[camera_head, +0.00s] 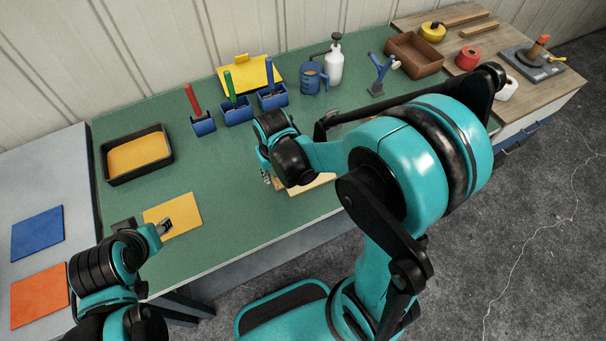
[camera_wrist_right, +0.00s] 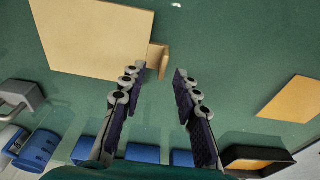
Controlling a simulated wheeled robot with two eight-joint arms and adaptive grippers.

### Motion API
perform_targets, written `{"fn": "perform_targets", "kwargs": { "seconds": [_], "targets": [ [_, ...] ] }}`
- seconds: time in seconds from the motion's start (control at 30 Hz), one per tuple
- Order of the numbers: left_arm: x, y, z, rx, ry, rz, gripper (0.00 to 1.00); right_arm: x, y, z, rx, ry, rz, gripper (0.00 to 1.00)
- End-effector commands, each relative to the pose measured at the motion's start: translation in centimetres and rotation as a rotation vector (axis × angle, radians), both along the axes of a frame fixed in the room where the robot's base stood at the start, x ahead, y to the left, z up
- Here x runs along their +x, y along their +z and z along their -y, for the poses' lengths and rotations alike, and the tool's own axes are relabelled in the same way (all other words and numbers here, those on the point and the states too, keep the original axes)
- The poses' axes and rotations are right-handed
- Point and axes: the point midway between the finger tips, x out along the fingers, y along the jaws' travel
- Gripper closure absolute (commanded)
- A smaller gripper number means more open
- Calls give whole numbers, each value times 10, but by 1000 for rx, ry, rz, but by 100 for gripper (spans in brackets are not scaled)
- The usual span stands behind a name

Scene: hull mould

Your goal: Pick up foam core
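Flat tan-yellow pieces lie on the green bench; I cannot tell for sure which is the foam core. One orange-yellow sheet (camera_head: 183,212) lies near my left gripper (camera_head: 163,227), whose opening is unclear; the sheet also shows in the right wrist view (camera_wrist_right: 290,99). A pale tan board (camera_head: 312,186) is partly hidden under my right arm; it is large in the right wrist view (camera_wrist_right: 95,38), with a small tan block (camera_wrist_right: 157,60) at its edge. My right gripper (camera_head: 266,176) is open and empty, its fingertips (camera_wrist_right: 160,72) apart near the block.
A black tray (camera_head: 108,165) holds a yellow sheet. Blue bins (camera_head: 237,114) with coloured handles, a blue mug (camera_head: 313,80) and a white pump bottle (camera_head: 334,65) stand behind. Blue (camera_head: 37,233) and orange (camera_head: 39,294) sheets lie on the grey table at left.

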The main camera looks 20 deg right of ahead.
Motion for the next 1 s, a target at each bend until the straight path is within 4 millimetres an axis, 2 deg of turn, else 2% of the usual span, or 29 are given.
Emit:
{"fn": "perform_targets", "kwargs": {
  "seconds": [0.1, 0.23, 0.43, 0.47, 0.57, 0.6, 1.0],
  "targets": [
    [0, -13, 0, 0, 0, 0, 60, 2, -23, -5, 0, 1, 0, 69],
    [0, -19, 0, 0, 0, 0, 60, 4, -38, -4, 0, -1, 1, 69],
    [0, -17, 0, 0, 0, 0, 60, 5, -37, -4, 0, 0, 1, 69],
    [0, -17, 0, 0, 0, 0, 60, 5, -37, -4, 0, 0, 1, 72],
    [0, -17, 0, 0, 0, 0, 60, 5, -37, -4, 0, 0, 1, 98],
    [0, -17, 0, 0, 0, 0, 60, 5, -37, -4, 0, 0, 1, 100],
    [0, -15, 0, 0, 0, 0, 60, 5, -33, -4, 0, 0, 1, 100]
  ]
}}
